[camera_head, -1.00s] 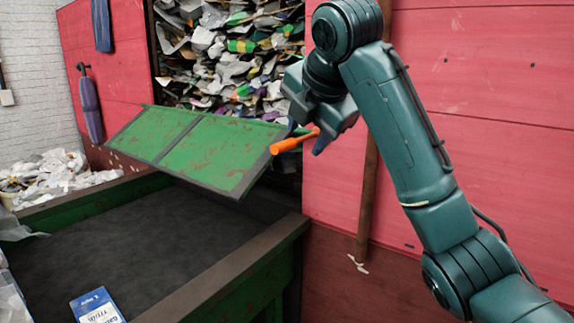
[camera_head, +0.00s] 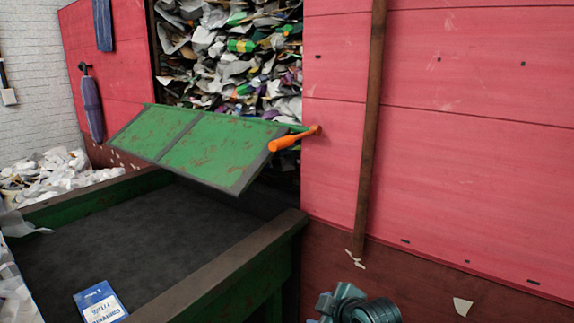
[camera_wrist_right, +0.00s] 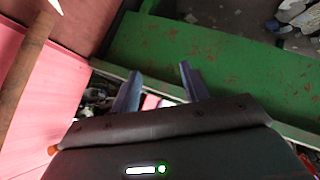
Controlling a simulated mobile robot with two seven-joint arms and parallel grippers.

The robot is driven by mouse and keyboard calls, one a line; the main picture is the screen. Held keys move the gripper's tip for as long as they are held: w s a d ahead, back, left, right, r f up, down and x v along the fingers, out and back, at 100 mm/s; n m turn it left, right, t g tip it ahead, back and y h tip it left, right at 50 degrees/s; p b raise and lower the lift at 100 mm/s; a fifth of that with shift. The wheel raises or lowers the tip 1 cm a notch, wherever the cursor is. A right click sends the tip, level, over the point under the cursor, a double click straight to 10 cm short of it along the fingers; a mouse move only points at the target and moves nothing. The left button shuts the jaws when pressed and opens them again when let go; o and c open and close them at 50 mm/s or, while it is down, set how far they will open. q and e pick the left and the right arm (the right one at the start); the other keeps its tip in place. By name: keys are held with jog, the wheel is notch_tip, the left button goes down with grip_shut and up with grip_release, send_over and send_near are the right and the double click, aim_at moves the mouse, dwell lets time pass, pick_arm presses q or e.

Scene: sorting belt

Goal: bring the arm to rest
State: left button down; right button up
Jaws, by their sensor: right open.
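My right gripper (camera_wrist_right: 160,70) shows in the right wrist view with its two fingers apart and nothing between them. Red boards and a brown post lie to its left and a green scratched surface lies beyond it. In the head view only a teal part of my arm shows at the bottom edge, right of centre; I cannot make out the fingers there. My left gripper is not in view.
A tilted green panel (camera_head: 200,145) with an orange handle (camera_head: 294,139) stands over the far end of the dark belt (camera_head: 140,240). A blue and white box (camera_head: 100,303) lies on the belt. A brown post (camera_head: 370,130) leans on the red wall (camera_head: 470,150).

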jog(key=s+d+f+m, duration=0.2)
jog(key=s+f, duration=0.3)
jog(key=s, duration=0.3)
jog(key=s+d+f+m+h, duration=0.1)
jog(key=s+d+f+m, duration=0.2)
jog(key=s, duration=0.6)
jog(key=s+d+f+m+t, duration=0.1)
jog(key=s+d+f+m, duration=0.1)
jog(key=s+f+m, duration=0.3)
jog(key=s+f, duration=0.3)
jog(key=shift+s+d+m, duration=0.3)
jog(key=shift+s+d, duration=0.05)
jog(key=shift+d, duration=0.05)
